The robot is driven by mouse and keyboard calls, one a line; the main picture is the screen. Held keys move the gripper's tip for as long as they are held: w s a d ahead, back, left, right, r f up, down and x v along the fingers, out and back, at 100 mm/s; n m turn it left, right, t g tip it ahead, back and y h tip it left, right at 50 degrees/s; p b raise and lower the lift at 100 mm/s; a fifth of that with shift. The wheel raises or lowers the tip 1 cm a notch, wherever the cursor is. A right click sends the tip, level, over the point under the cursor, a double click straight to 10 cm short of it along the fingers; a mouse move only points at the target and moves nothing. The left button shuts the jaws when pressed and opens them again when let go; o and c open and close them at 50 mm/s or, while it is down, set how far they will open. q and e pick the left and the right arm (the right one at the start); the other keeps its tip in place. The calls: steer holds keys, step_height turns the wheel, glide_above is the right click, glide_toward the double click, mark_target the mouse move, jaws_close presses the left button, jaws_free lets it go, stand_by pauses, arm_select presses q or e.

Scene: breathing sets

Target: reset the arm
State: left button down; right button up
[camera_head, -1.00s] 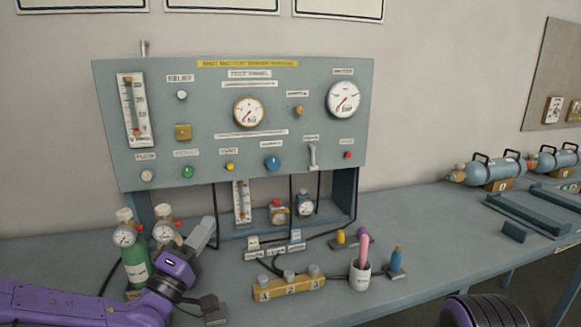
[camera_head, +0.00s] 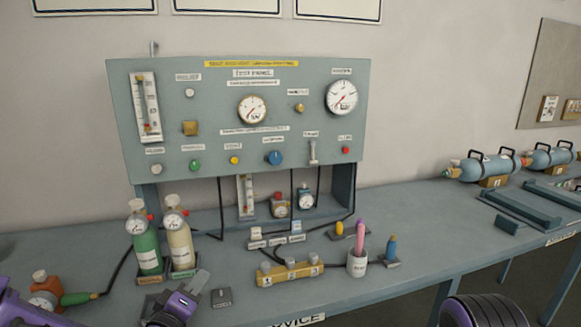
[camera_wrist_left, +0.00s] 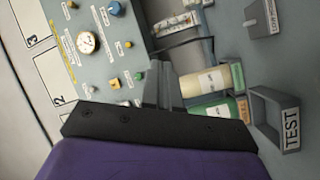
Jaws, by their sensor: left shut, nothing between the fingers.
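My left arm comes in at the lower left in the head view, with the left gripper (camera_head: 194,285) low over the front of the bench. Its fingers are together and hold nothing. In the left wrist view the closed fingers (camera_wrist_left: 158,82) point toward the grey test panel and the cylinders. My right gripper does not show; a purple ribbed part of my own body shows at the bottom right of the head view.
The test panel (camera_head: 220,120) stands at the back. A green cylinder (camera_head: 148,252) and a cream cylinder (camera_head: 181,248) stand behind my left gripper. A yellow block (camera_head: 290,273) and a white cup (camera_head: 357,264) are to the right. An orange device (camera_head: 46,287) is at the left.

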arm_select(q)
steer(key=s+a+f+g+y, duration=0.1)
steer(key=s+a+f+g, duration=0.2)
steer(key=f, duration=0.4)
steer(key=s+f+m+g+y, duration=0.1)
steer(key=s+f+g+y, duration=0.1)
steer(key=s+f, duration=0.45)
steer(key=s+a+f+g+y, duration=0.1)
steer(key=s+a+f+g, duration=0.15)
steer(key=f, duration=0.55)
steer(key=s+a+f+g, duration=0.1)
steer(key=s+f+g, duration=0.1)
steer(key=s+f, duration=0.2)
steer(key=s+a+f+m+g+y, duration=0.1)
steer(key=s+f, duration=0.3)
steer(key=s, duration=0.7)
steer(key=s+a+f+m+g+y, duration=0.1)
steer(key=s+a+f+g, duration=0.1)
steer(key=s+f+g, duration=0.2)
steer(key=s, duration=0.3)
steer(key=shift+s+a+f, duration=0.2)
steer(key=shift+a+f, duration=0.05)
steer(key=shift+a, duration=0.05)
